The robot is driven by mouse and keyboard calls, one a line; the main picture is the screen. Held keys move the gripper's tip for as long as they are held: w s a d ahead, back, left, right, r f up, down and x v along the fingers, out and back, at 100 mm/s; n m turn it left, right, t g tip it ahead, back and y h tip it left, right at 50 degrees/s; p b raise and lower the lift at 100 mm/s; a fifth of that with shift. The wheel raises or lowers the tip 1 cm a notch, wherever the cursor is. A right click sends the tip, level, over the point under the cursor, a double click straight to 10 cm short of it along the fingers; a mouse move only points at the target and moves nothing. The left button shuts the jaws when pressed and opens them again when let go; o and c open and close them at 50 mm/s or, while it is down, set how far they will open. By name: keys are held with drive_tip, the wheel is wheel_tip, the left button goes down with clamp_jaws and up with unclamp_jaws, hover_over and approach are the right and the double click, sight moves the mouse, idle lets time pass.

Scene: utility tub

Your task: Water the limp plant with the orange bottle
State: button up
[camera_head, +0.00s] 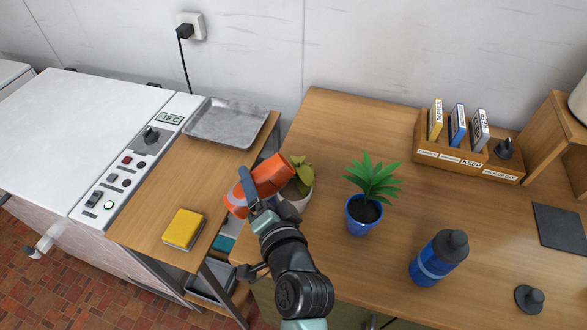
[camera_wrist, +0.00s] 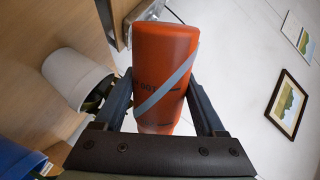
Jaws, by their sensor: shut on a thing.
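The orange bottle (camera_head: 270,174) has a grey stripe and is tilted well over, its upper right end over the limp plant. My gripper (camera_head: 249,188) is shut around it; in the wrist view the fingers press either side of the bottle (camera_wrist: 165,62). The limp plant (camera_head: 300,172) has drooping olive-yellow leaves and stands in a white pot (camera_head: 303,202), partly hidden by the bottle and my arm. The white pot (camera_wrist: 78,78) also shows in the wrist view. I cannot tell whether water is flowing.
A healthy green plant (camera_head: 370,182) in a blue pot (camera_head: 362,222) stands just right. A capped blue bottle (camera_head: 438,257) and a dark lid (camera_head: 529,299) are nearer the front. A wooden rack (camera_head: 468,160) stands at the back. A metal tray (camera_head: 225,122) and yellow block (camera_head: 183,229) lie left.

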drive_tip(key=shift+r+m+g+y+p, duration=0.35)
drive_tip(key=shift+r+m+p, duration=0.9)
drive_tip(key=shift+p, duration=0.65)
idle(3.4)
